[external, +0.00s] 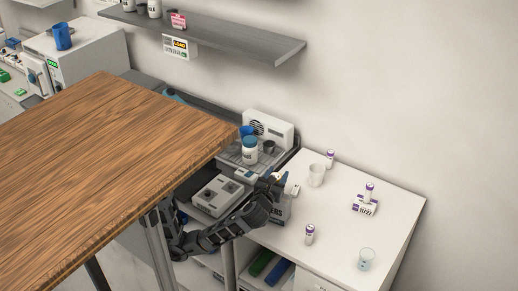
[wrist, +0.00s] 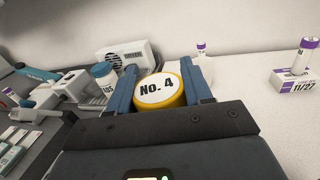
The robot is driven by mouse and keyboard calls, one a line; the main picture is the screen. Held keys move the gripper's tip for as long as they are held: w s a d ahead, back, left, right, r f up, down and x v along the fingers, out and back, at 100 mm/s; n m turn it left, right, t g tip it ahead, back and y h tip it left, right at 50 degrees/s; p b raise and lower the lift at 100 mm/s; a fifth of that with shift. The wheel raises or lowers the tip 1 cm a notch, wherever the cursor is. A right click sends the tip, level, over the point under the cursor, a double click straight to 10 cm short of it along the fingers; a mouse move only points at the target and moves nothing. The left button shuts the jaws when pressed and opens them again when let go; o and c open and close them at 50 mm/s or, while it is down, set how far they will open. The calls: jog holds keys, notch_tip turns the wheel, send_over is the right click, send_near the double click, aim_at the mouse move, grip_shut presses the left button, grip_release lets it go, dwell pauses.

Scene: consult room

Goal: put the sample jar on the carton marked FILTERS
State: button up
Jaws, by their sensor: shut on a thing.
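In the wrist view a round jar with a yellow rim and a white top marked "No. 4" (wrist: 158,90) sits between the two blue fingers of my gripper (wrist: 168,82), which is shut on it. I take it for the sample jar. In the external view my gripper (external: 278,183) is at the left end of the white counter, and the held jar cannot be made out clearly. A carton whose visible letters end in "ERS" (external: 282,213) stands just below my gripper, partly hidden by my arm. Whether the jar touches the carton I cannot tell.
A white jar with a blue lid (external: 250,152) stands on the machine left of the counter (external: 335,225). A white mug (external: 316,175), a small box with a vial on it (external: 365,205), loose vials (external: 309,234) and a glass (external: 366,259) stand to the right. A wooden tabletop (external: 110,150) is left.

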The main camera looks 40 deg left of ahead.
jog(key=shift+w+a+f, duration=0.4)
jog(key=shift+w+f, duration=0.05)
jog(key=shift+f+b, duration=0.3)
jog(key=shift+f, duration=1.6)
jog(key=o, duration=1)
jog(key=shift+f, duration=0.15)
jog(key=shift+o, duration=0.2)
jog(key=shift+s, duration=0.1)
jog(key=v, duration=1.1)
jog(key=shift+s+d, duration=0.2)
jog(key=shift+s, duration=0.2)
